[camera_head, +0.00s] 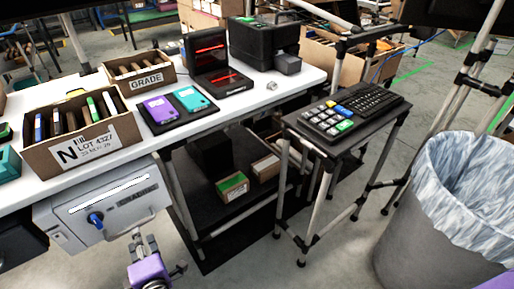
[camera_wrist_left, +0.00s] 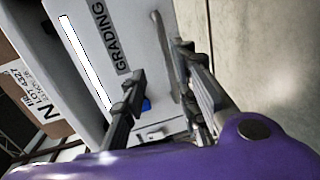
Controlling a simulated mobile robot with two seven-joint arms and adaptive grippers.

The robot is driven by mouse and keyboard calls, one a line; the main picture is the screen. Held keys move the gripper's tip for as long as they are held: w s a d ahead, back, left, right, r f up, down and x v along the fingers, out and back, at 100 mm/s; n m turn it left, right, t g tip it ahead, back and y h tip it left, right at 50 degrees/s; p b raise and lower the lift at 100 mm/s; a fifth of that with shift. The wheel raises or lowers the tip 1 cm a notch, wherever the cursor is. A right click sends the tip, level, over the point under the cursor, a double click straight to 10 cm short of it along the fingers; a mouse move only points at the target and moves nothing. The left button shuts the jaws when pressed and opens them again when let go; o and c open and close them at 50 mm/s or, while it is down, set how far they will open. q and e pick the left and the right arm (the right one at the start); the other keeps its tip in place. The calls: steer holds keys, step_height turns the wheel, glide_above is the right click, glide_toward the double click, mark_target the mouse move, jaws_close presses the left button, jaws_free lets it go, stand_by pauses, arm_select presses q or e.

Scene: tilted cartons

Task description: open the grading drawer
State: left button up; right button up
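The grading drawer (camera_head: 75,207) is a light grey unit under the white table's front edge, with a white strip, a blue knob (camera_head: 95,219) and a bar handle. It looks closed. In the left wrist view its front (camera_wrist_left: 85,45) carries a GRADING label (camera_wrist_left: 108,38), and the handle (camera_wrist_left: 163,50) runs up the picture. My left gripper (camera_head: 147,243) is at the handle's right end. In the wrist view its fingers (camera_wrist_left: 160,65) are apart, with the handle between them, closer to the right finger; contact is unclear. My right gripper's fingers are not visible.
On the white table (camera_head: 160,147) are a lot carton (camera_head: 85,145), a GRADE carton (camera_head: 140,77), purple and teal devices on a black mat, and a black scanner (camera_head: 212,65). A keyboard stand (camera_head: 345,125) and a lined bin (camera_head: 440,220) stand right. Bare floor lies between.

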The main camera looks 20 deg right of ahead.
mark_target(131, 228)
arm_select(q)
steer(key=shift+n+g+y, duration=0.3)
steer(key=shift+n, duration=0.2)
steer(key=x, duration=0.2)
steer(key=b+x, duration=0.1)
steer(key=x, duration=0.2)
steer(key=a+x, duration=0.1)
steer(key=x, duration=0.2)
steer(key=shift+s+a+f+b, duration=0.1)
steer(key=shift+s+f+b, duration=0.15)
steer(key=shift+f+b, duration=0.1)
jaws_close()
